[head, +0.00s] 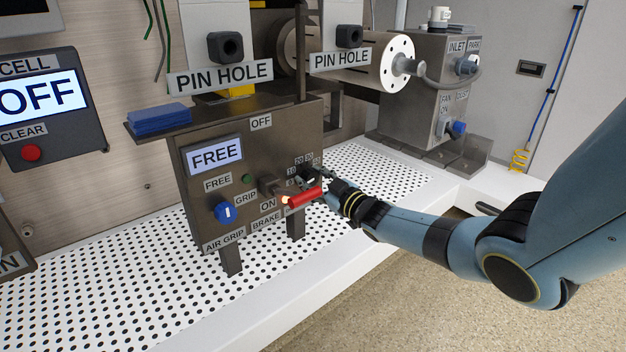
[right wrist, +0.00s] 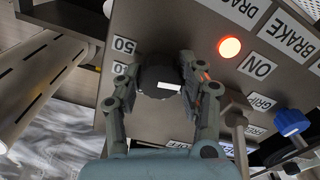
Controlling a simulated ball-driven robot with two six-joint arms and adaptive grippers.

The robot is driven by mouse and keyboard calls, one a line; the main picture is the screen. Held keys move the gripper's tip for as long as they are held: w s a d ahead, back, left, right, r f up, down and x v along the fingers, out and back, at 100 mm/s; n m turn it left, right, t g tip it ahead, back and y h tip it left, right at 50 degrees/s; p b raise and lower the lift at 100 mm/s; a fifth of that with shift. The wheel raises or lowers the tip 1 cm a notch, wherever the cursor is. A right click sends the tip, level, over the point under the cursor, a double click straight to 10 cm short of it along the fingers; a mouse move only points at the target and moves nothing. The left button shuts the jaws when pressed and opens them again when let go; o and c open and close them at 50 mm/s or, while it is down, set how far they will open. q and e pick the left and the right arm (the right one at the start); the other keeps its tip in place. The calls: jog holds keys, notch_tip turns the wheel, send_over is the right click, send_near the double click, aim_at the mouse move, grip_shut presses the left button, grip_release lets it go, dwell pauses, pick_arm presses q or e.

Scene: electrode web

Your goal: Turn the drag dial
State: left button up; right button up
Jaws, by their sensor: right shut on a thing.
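The drag dial (right wrist: 158,78) is a round black knob with a white pointer mark, on a dark metal panel. It sits between the two fingers of my right gripper (right wrist: 167,84), which is shut on it in the right wrist view. A number label reading 50 (right wrist: 123,45) shows beside the dial. In the head view my right gripper (head: 318,180) is at the right part of the control box front (head: 250,150), over a small number scale. The dial itself is mostly hidden there by the gripper. My left gripper is not in view.
A red lever handle (head: 306,196) juts out close to my right gripper. A lit orange-red lamp (right wrist: 229,47) shows near the ON label. A blue AIR GRIP knob (head: 227,212) and a FREE display (head: 215,154) are further left. The perforated white table (head: 375,180) is open to the right.

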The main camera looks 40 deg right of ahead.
jog(key=shift+c, duration=1)
